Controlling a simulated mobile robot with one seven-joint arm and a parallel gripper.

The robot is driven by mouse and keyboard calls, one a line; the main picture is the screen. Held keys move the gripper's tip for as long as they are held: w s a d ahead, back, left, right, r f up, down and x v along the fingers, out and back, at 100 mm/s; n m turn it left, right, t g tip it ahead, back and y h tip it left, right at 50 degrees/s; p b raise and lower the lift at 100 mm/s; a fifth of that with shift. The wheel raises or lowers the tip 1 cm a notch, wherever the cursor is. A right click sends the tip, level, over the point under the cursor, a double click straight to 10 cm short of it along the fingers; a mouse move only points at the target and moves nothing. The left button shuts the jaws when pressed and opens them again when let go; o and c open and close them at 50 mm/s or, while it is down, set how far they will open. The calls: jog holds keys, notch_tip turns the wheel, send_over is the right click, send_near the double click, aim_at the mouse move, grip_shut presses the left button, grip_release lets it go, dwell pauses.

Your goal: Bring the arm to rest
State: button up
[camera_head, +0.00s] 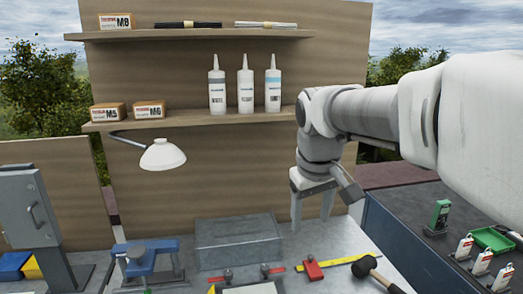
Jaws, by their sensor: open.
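My gripper (312,222) hangs pointing down from my arm, which reaches in from the right. Its fingers are apart with nothing between them. It is above or near the back right of the grey workbench (345,240), right of a grey metal box (238,241). I cannot tell exactly how high the fingertips are above the bench.
A red and yellow tool (335,264) and a black-headed mallet (376,272) lie in front. A blue vise (147,258) stands left. A white lamp (162,155) juts from the shelf board, below three bottles (245,88). A dark side counter (420,235) holds a green tray (492,240).

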jog(key=s+d+f+m+t, duration=0.1)
jog(key=s+d+f+m, duration=0.1)
jog(key=s, duration=0.7)
jog(key=s+d+f+m+t, duration=0.1)
jog(key=s+d+f+m, duration=0.1)
jog(key=s, duration=0.6)
jog(key=shift+s+d+f+y, duration=0.3)
jog(key=shift+s+f, duration=0.1)
jog(key=shift+f, duration=0.15)
